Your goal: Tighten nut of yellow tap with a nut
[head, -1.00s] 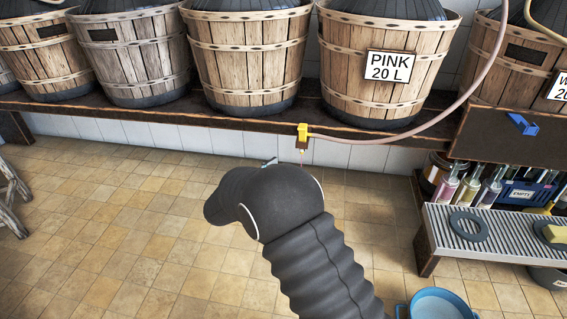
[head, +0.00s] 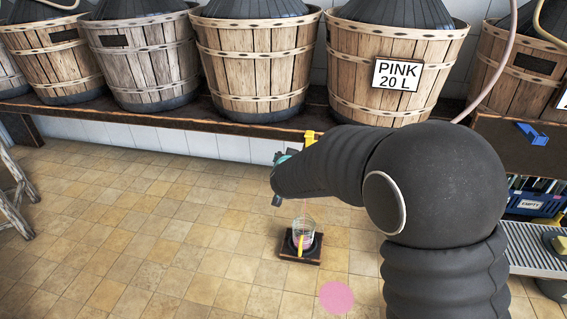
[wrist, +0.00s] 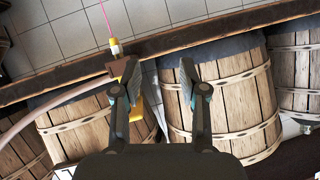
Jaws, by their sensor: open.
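The yellow tap (head: 310,138) sits at the front edge of the shelf, mostly hidden behind my arm in the head view. In the wrist view the tap (wrist: 116,47) shows at the shelf edge beside a brown block, with the hose joining near it. A thin pink stream runs from its tip. I cannot clearly make out the nut. My gripper (wrist: 159,76) is open with nothing between its fingers. Its left finger overlaps part of the yellow tap in the picture; contact cannot be told. In the head view my gripper (head: 278,180) is left of the tap.
A glass jar (head: 303,226) with pink liquid stands on a dark base on the floor. A pink puddle (head: 337,297) lies nearer. Baskets, one labelled PINK 20 L (head: 396,76), line the shelf. A slatted bench (head: 537,248) stands right.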

